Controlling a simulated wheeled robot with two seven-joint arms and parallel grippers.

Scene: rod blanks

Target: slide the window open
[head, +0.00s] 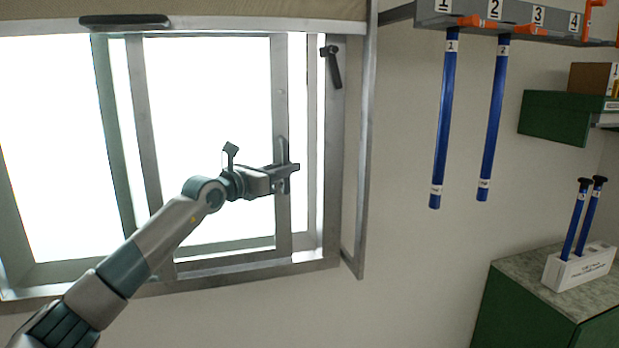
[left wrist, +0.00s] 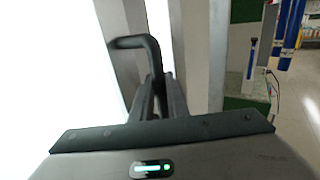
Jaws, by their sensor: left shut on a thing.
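The window (head: 278,80) has a grey metal frame and bright panes, and fills the left half of the head view. An inner sash stands inside the outer frame, with a narrow bright strip between the sash's right stile and the right jamb. My left gripper (head: 287,168) is at that right stile, shut on the dark upright window handle (head: 283,150). In the left wrist view the dark bent handle (left wrist: 152,52) runs down between the fingers. A dark lever (head: 333,68) sits on the right jamb, hanging down at a slant. My right gripper is not in view.
A grey rack (head: 470,18) with numbered places holds two hanging blue rods (head: 445,120) right of the window. A narrow metal panel (head: 362,150) juts out beside the frame. A green cabinet (head: 500,310) carries a white holder (head: 580,266) with two short blue rods.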

